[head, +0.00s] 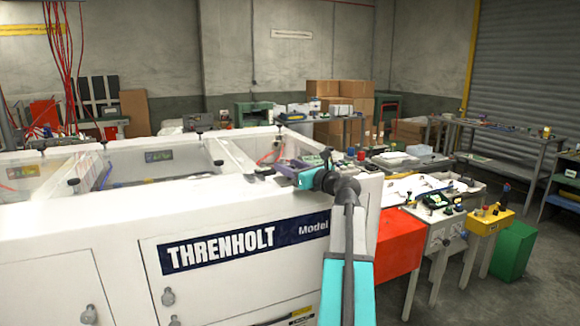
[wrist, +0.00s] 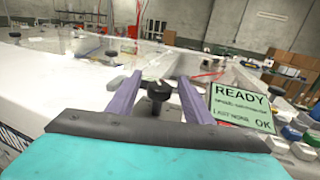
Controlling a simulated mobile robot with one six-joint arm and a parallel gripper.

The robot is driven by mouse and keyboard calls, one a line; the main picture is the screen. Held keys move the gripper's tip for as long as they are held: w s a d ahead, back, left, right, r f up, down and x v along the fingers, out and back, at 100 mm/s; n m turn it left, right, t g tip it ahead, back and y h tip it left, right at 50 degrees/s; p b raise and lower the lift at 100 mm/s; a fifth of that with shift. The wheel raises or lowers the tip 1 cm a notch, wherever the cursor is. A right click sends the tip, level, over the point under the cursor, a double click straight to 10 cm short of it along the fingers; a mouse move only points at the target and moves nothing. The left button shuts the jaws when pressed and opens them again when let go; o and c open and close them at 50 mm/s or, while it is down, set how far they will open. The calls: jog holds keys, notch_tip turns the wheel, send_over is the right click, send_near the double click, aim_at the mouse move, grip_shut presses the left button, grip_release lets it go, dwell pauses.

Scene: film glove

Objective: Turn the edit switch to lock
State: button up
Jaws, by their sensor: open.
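My gripper (wrist: 160,78) is open, with two purple fingers apart in the wrist view. In the head view my gripper (head: 284,168) is over the right end of the white THRENHOLT machine's top (head: 130,225). A black knob (wrist: 159,92) on a short stem shows between the fingers, apart from both. It may be the edit switch; no label on it is readable, so I cannot tell its setting. In the head view I cannot make out this knob clearly.
A green display (wrist: 242,107) reading READY and OK stands right of the fingers. Coloured buttons (head: 356,153) sit at the machine's right end. A red box (head: 400,238) and a yellow control box (head: 490,220) stand further right.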

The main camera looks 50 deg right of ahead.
jog(key=c, duration=1.1)
jog(key=shift+o, duration=0.4)
jog(key=shift+d, duration=0.1)
jog(key=shift+n+y+b, duration=0.3)
jog(key=shift+y+b, duration=0.05)
jog(key=shift+y, duration=0.15)
jog(key=shift+n+y+b, duration=0.3)
jog(key=shift+n+y, duration=0.2)
jog(key=shift+y, duration=0.3)
jog(key=shift+c, duration=0.2)
jog(key=o, duration=1.1)
jog(key=shift+c, duration=0.2)
jog(key=s+b, duration=0.2)
jog(key=s, duration=1.1)
jog(key=shift+s, duration=0.4)
